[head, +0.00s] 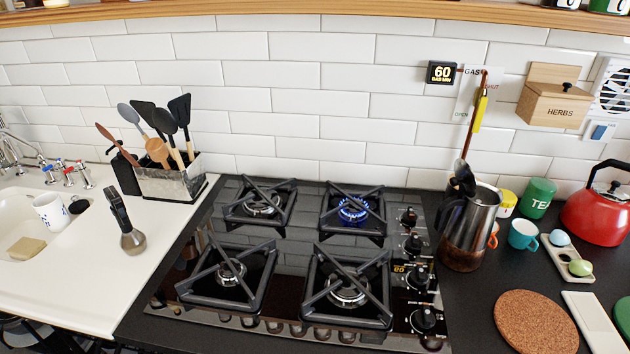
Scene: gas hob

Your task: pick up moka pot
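A steel pot (470,235), which appears to be the moka pot, stands upright on the dark counter just right of the hob in the head view. It has a black handle on its left and a black top. Its lower body looks brownish and reflective. My gripper is not in view, so I cannot see where it is relative to the pot.
The gas hob (297,262) has a blue flame on its back right burner (353,208). Right of the pot are a teal mug (523,234), a green tea tin (538,198), a red kettle (598,215) and a cork mat (536,322). A utensil holder (170,183) stands left.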

